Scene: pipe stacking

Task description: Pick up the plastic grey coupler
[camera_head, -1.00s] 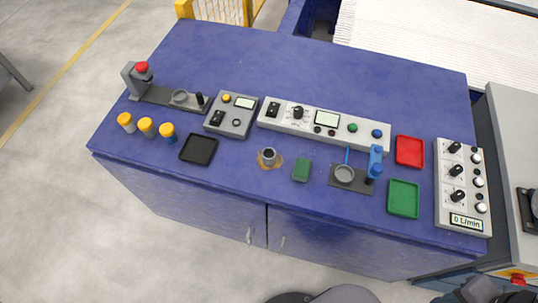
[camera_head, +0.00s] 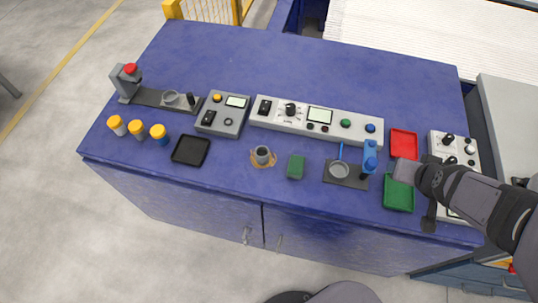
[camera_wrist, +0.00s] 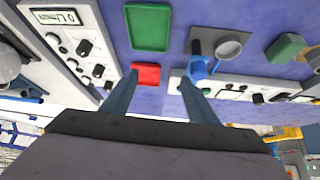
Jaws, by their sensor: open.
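The grey coupler (camera_head: 262,155) looks like a short upright hollow cylinder. It stands on a small brown patch near the front middle of the blue table. In the wrist view a grey piece with tan around it (camera_wrist: 315,57) is cut off at the right edge and looks like the same coupler. My gripper (camera_wrist: 158,76) is open, with two blue-grey fingers apart and nothing between them. In the head view my arm reaches in from the right, with its end over the right side of the table, well away from the coupler. The fingertips are hard to make out there.
A green block (camera_head: 296,167) stands right of the coupler and a black tray (camera_head: 190,151) left of it. A blue-handled fixture (camera_head: 345,180), a red tray (camera_head: 404,144) and a green tray (camera_head: 398,196) lie between coupler and arm. A long control panel (camera_head: 315,121) runs behind.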

